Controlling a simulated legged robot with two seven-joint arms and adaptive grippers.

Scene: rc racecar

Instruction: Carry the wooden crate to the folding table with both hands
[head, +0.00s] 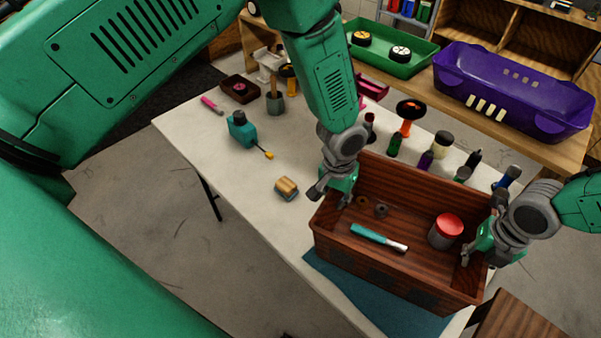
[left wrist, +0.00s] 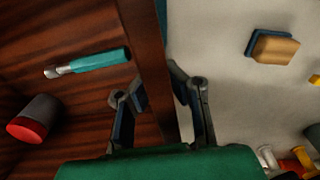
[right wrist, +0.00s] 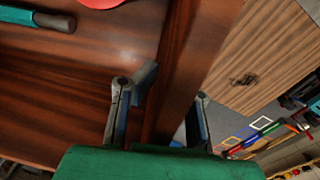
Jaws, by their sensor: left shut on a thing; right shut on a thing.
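The wooden crate (head: 390,278) is reddish brown and open at the top. It is over the right end of the white folding table (head: 225,170), above a blue mat; I cannot tell whether it rests on it. My right gripper (head: 478,250) is shut on the right wall, seen in the right wrist view (right wrist: 185,70).
Several bottles (head: 426,160) stand behind the crate. A purple car body (head: 510,90) and green tray (head: 385,45) sit on the wooden bench behind. A brown wooden surface (head: 515,320) is at lower right.

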